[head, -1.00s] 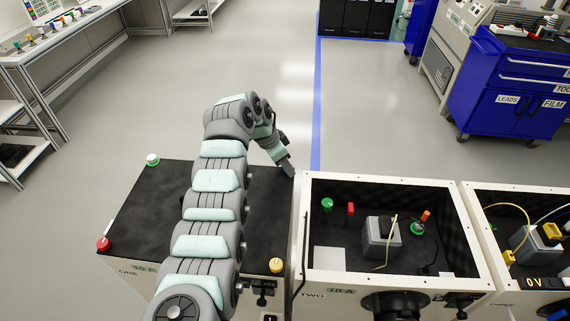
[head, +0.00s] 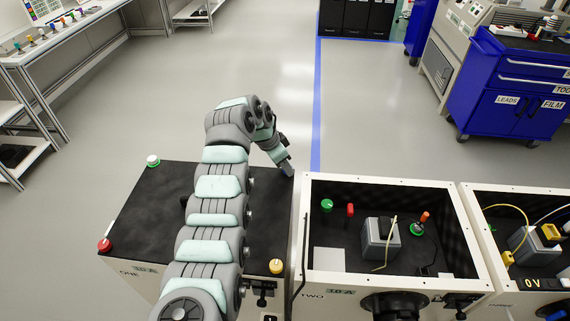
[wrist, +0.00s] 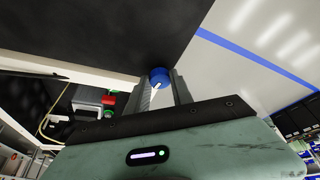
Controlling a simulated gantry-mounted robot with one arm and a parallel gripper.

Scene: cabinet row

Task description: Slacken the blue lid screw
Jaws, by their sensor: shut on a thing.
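The blue lid screw (wrist: 159,77) shows in the wrist view at the corner of the black lid (wrist: 100,30), between my two fingertips. My gripper (wrist: 160,88) is shut on it. In the head view my gripper (head: 287,168) points down at the far right corner of cabinet one's lid (head: 255,205), and the blue screw is hidden there. The lid's other corner screws show in the head view: a white and green one (head: 152,161) at far left, a red one (head: 104,244) at near left and a yellow one (head: 276,266) at near right.
Open cabinet two (head: 460,235) stands close on the right, holding a grey box (head: 381,240) and small coloured parts. A third open cabinet (head: 510,187) is beyond it. A blue tool cart (head: 505,90) stands at the back right. The floor behind is clear.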

